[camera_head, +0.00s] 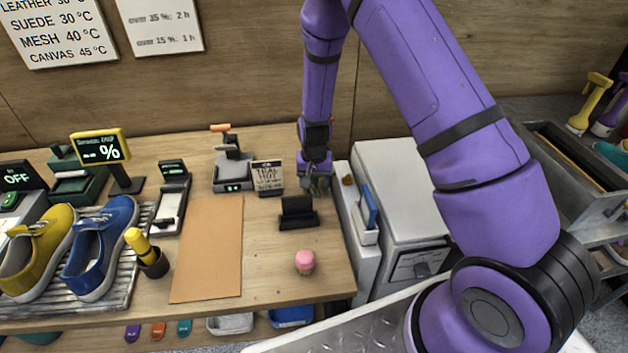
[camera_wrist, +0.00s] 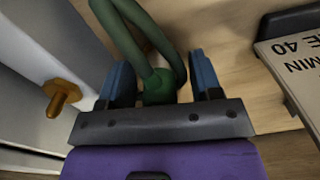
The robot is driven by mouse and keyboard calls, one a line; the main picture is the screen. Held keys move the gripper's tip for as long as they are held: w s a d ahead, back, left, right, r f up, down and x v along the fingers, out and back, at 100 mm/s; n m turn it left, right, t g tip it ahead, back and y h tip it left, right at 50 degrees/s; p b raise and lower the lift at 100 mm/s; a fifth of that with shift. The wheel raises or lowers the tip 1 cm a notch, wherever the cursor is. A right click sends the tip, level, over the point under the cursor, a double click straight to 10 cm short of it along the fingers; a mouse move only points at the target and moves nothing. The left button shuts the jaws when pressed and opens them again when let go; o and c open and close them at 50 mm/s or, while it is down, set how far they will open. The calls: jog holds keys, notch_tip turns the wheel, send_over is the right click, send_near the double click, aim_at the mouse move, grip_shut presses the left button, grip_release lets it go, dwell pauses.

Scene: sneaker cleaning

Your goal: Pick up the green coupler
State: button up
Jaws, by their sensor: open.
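The green coupler (camera_wrist: 158,88) shows in the wrist view as a rounded green piece with thick green tubing rising from it. It lies between the two blue-tipped fingers of my gripper (camera_wrist: 160,78), with a gap visible on each side. My gripper is open and does not hold it. In the head view my gripper (camera_head: 316,184) is low at the back right of the wooden table, and the coupler is mostly hidden there by the gripper.
A white cabinet (camera_head: 395,190) is close on the right; an orange-brown knob (camera_wrist: 62,98) juts out left in the wrist view. A brown mat (camera_head: 208,250) lies farther left.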

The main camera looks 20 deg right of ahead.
jog(key=c, duration=0.9)
jog(key=shift+c, duration=0.2)
jog(key=shift+r, duration=0.15)
